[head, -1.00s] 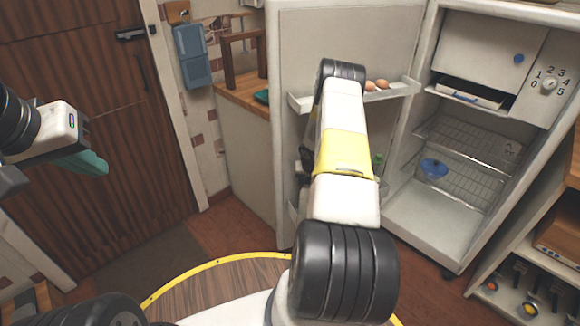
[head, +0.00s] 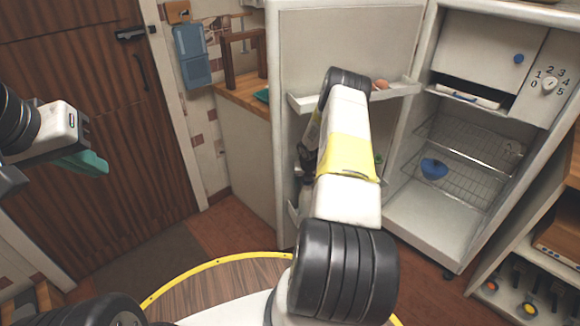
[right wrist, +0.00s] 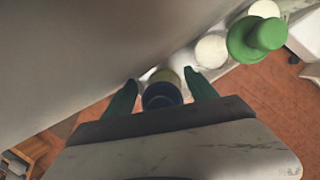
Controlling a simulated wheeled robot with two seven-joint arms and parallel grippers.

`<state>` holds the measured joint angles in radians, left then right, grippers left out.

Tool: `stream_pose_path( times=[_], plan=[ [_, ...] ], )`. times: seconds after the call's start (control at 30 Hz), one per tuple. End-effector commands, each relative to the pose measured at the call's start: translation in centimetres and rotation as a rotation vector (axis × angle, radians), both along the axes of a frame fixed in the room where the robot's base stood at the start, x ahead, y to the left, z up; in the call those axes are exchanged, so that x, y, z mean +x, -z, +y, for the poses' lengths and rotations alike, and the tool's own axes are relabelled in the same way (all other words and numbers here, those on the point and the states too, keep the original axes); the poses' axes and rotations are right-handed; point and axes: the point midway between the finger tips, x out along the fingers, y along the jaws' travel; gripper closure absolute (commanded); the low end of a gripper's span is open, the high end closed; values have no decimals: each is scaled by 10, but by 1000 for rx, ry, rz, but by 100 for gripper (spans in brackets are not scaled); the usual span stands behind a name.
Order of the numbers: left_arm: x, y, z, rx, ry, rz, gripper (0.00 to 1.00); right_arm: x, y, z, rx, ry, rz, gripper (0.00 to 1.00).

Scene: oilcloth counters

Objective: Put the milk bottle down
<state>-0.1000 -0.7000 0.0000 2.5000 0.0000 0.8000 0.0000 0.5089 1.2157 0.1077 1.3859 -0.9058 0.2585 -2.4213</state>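In the right wrist view, a round dark blue top (right wrist: 161,95), possibly the milk bottle's cap, lies between the green fingers of my right gripper (right wrist: 160,80). The fingers are apart, with narrow gaps on both sides of the top. The bottle's body is hidden below. In the head view my right arm reaches to the open fridge door (head: 350,40) and hides the bottle. My left gripper (head: 88,163) hangs at the left in front of the wooden door, seen from the side. Its finger gap does not show.
The door shelf (head: 405,90) holds an egg (head: 380,84). In the right wrist view a green bottle (right wrist: 256,38) and a white round top (right wrist: 211,50) stand nearby. A blue bowl (head: 434,168) sits on the fridge's wire rack. A counter (head: 240,95) is left of the fridge door.

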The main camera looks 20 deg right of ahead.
Motion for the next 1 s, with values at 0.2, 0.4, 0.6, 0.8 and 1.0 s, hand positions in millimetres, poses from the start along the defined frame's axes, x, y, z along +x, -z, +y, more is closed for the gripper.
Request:
stream_pose_path(
  times=[0.2,0.4,0.6,0.8,1.0],
  plan=[
    [0,0,0,0,0,0,100,0,-2,0,0,0,-1,34],
    [0,0,0,0,0,0,100,-6,-26,2,-1,-1,-2,34],
    [0,0,0,0,0,0,100,-32,-50,15,-2,-7,4,34],
    [0,0,0,0,0,0,100,-68,-49,30,-3,-8,4,34],
    [0,0,0,0,0,0,100,-95,-48,41,-1,-8,5,34]
  ],
)
